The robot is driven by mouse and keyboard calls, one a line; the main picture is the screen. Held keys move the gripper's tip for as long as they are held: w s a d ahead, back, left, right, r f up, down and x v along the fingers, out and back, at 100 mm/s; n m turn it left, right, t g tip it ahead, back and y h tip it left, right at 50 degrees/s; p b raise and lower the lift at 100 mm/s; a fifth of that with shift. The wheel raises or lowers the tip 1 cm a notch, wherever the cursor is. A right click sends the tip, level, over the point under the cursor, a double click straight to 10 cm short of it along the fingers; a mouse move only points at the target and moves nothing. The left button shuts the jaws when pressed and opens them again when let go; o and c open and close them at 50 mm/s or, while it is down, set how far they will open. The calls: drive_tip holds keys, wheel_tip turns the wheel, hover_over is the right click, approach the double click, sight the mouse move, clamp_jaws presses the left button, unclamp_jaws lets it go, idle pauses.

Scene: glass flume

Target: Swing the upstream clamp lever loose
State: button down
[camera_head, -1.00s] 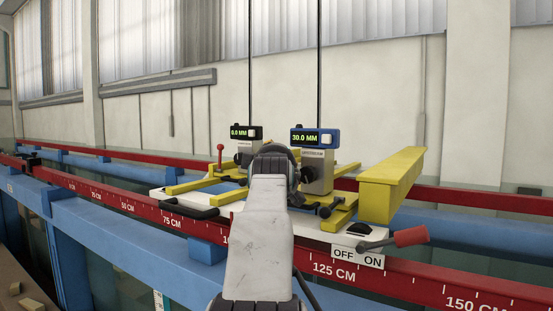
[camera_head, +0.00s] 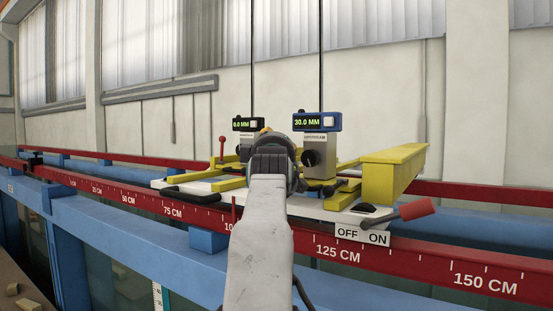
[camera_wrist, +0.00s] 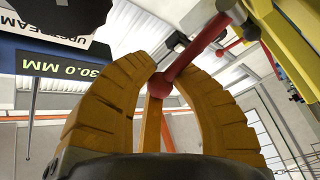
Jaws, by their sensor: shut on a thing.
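The upstream unit (camera_head: 320,150) has a blue display (camera_head: 316,122) reading 30.0 MM. Its UPSTREAM label (camera_wrist: 55,38) and the display also show, inverted, at the left of the wrist view. The red clamp lever (camera_wrist: 192,55), a rod with a round knob, slants down from the top of the wrist view. My gripper (camera_wrist: 163,80) is shut on its knob end, with the two ribbed orange fingers on either side. In the head view my arm hides the fingers and this lever.
A second unit (camera_head: 246,126) reads 0.0 MM, with a red-knobbed lever (camera_head: 222,142) to its left. A yellow beam (camera_head: 390,178) stands to the right. A red-handled switch lever (camera_head: 417,209) sits above the OFF/ON plate (camera_head: 362,235). A red scaled rail (camera_head: 430,271) runs in front.

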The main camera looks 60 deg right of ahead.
drive_tip(key=shift+a+h+b, duration=0.25)
drive_tip(key=shift+h+b, duration=0.05)
drive_tip(key=shift+b, duration=0.3)
drive_tip(key=shift+r+n, duration=0.1)
drive_tip(key=shift+n, duration=0.2)
drive_tip(key=c, duration=1.1)
unclamp_jaws()
drive_tip(key=shift+a, duration=0.1)
drive_tip(key=shift+v, duration=5.95)
drive_tip(key=shift+s, duration=0.1)
